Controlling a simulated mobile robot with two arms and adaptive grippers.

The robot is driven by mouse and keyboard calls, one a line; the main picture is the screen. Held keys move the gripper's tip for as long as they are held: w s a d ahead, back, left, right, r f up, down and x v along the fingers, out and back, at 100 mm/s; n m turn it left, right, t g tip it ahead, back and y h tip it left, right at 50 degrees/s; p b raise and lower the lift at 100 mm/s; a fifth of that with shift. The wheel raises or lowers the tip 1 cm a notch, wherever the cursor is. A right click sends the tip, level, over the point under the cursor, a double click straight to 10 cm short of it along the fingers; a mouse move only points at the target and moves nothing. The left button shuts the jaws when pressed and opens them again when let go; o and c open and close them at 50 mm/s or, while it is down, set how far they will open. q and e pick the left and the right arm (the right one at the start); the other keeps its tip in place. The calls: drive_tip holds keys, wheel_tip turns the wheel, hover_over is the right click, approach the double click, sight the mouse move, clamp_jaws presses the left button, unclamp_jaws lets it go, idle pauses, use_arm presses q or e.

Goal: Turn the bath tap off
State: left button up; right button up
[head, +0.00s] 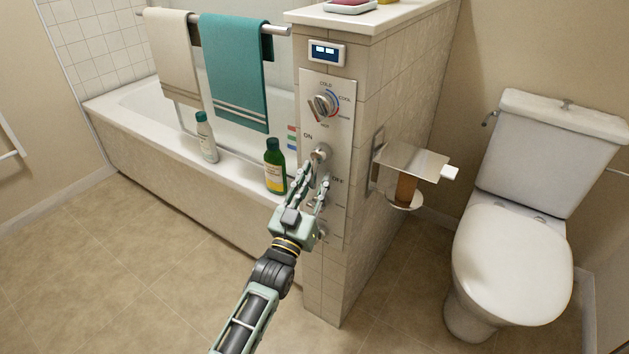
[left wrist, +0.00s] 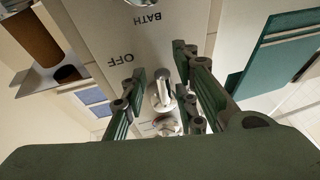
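The bath tap is a silver knob with a lever (head: 320,153) on the pale control panel (head: 341,120), between the printed words ON and OFF. My left gripper (head: 314,174) is in front of the panel, just below the knob. In the left wrist view the panel shows upside down, with the words BATH and OFF. There the silver tap lever (left wrist: 161,90) stands between the spread fingers of my left gripper (left wrist: 160,85). A gap shows beside the lever, so the gripper looks open. Contact with the lever cannot be told. The right gripper is not in view.
A temperature dial (head: 323,104) and small display (head: 326,52) are above the tap. A green bottle (head: 274,168) and white bottle (head: 206,138) stand on the bath edge. A paper holder (head: 412,160) juts out right of the panel, near the toilet (head: 510,262).

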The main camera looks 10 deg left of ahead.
use_arm(q)
drive_tip(key=shift+a, duration=0.1)
drive_tip(key=shift+s+a+f, duration=0.1)
drive_tip(key=shift+s+f, duration=0.1)
drive_tip(key=shift+s, duration=0.2)
drive_tip(key=v, duration=1.1)
drive_tip(key=shift+s+r, duration=0.1)
